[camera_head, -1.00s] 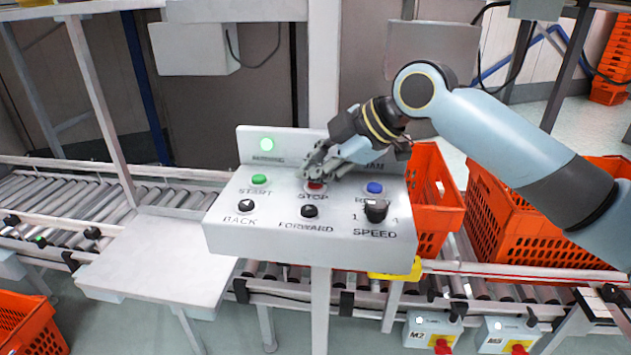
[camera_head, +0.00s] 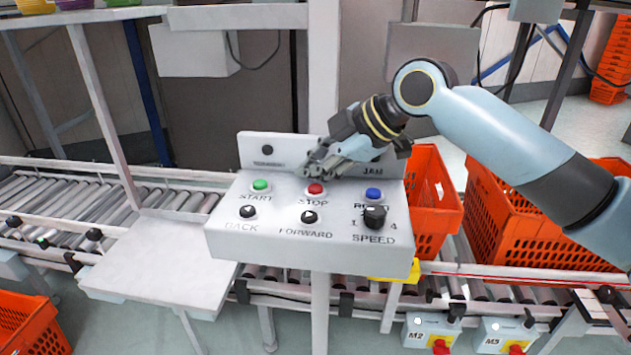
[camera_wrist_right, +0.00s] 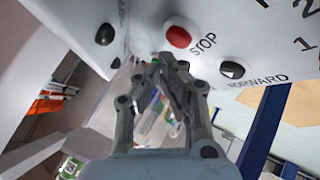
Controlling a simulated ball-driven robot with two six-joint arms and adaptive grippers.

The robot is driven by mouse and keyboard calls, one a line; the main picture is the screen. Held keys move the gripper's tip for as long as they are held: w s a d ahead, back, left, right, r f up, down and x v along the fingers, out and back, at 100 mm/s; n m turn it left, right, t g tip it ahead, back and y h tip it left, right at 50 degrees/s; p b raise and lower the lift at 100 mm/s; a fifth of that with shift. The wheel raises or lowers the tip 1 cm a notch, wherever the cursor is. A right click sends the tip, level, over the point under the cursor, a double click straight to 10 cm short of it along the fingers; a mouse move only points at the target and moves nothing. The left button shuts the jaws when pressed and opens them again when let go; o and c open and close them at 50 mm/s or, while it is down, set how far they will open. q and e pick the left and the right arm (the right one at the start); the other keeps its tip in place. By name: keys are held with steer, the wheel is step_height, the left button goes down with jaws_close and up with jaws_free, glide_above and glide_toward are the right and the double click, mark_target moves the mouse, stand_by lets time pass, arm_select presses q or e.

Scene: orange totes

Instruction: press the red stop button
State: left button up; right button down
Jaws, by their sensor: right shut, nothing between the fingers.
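The red stop button (camera_head: 315,189) sits in the top row of the white control panel (camera_head: 310,245), between the green start button (camera_head: 260,185) and a blue button (camera_head: 373,195). My right gripper (camera_head: 312,170) is shut and empty, with its fingertips just behind and above the red button in the head view. In the right wrist view the red button (camera_wrist_right: 178,37) shows whole, beyond the fingertips (camera_wrist_right: 165,65), with a gap in the picture. The round lamp (camera_head: 267,150) on the panel's back plate is dark. My left gripper is not in view.
Black back and forward buttons (camera_head: 309,217) and a speed knob (camera_head: 374,217) sit in the front row. Orange totes (camera_head: 435,205) stand on the right of the panel. A roller conveyor (camera_head: 130,195) runs behind, and a flat grey shelf (camera_head: 160,262) lies at left.

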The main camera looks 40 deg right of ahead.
mark_target(314, 190)
step_height(314, 190, up, 5)
steer(key=p, duration=0.4)
steer(key=shift+p, duration=0.3)
steer(key=shift+f, duration=0.1)
stand_by(0.7)
